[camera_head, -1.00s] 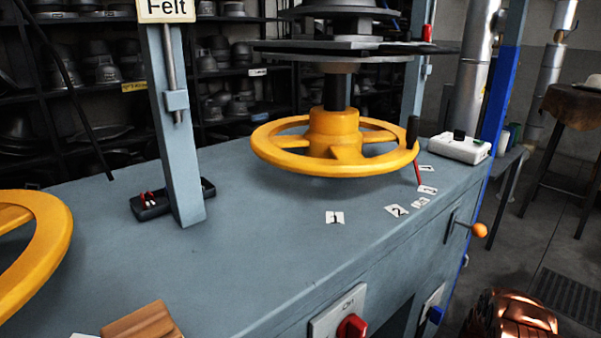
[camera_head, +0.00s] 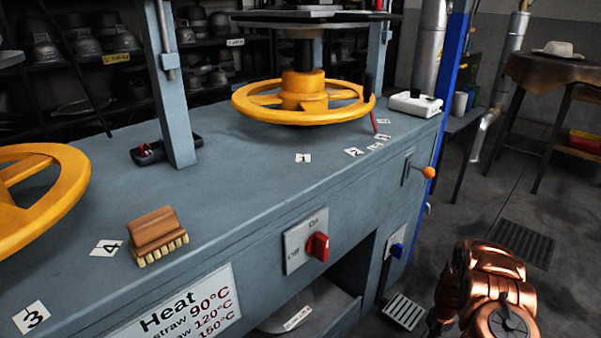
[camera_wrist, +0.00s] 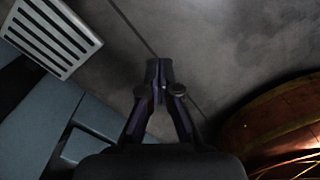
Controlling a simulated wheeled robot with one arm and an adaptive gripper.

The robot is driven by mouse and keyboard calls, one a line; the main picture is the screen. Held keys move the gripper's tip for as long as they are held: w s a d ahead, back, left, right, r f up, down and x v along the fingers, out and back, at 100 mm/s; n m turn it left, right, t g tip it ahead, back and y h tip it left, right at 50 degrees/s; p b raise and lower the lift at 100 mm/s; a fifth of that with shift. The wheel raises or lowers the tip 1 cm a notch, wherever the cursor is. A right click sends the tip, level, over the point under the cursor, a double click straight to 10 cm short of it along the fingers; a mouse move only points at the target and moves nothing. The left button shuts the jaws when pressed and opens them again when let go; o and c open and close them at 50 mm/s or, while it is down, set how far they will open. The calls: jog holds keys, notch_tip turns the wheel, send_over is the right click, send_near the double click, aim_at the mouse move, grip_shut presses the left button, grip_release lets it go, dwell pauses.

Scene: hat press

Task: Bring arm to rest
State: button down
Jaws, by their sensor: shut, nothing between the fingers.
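My gripper (camera_wrist: 159,72) shows in the wrist view with its two dark fingers together and nothing between them. It points at the grey floor, clear of any object. In the head view, part of my copper-coloured arm (camera_head: 490,290) shows at the bottom right, beside the press bench (camera_head: 245,205) and apart from it. The gripper itself cannot be seen in the head view.
The bench carries yellow handwheels (camera_head: 305,92), a wooden brush (camera_head: 155,235) and numbered cards. A red switch (camera_head: 318,246) and an orange-knobbed lever (camera_head: 429,172) are on its front. A floor grate (camera_head: 522,242) lies behind my arm. Open floor lies to the right.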

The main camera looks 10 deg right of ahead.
jog(key=s+a+r+m+p, duration=0.1)
jog(key=a+r+m+p, duration=0.35)
jog(key=r, duration=1.15)
jog(key=s+a+r+m+g+p, duration=0.15)
jog(key=a+r+p, duration=0.5)
jog(key=r, duration=0.95)
jog(key=a+r+m+t+p, duration=0.1)
jog(key=a+r+m+p, duration=0.35)
jog(key=r, duration=1.25)
jog(key=s+a+r+m+p, duration=0.2)
jog(key=s+a+r+p, duration=0.3)
jog(key=s+a+r, duration=0.2)
jog(key=s+a+r+m+p, duration=0.3)
jog(key=s+a+r+p, duration=0.3)
jog(key=s+r, duration=0.5)
jog(key=s+a+r+m+g+p, duration=0.1)
jog(key=s+a+r+m+p, duration=0.2)
jog(key=r, duration=1.1)
jog(key=s+a+p, duration=0.3)
jog(key=s+a, duration=0.2)
jog(key=s, duration=0.2)
jog(key=shift+a, duration=0.3)
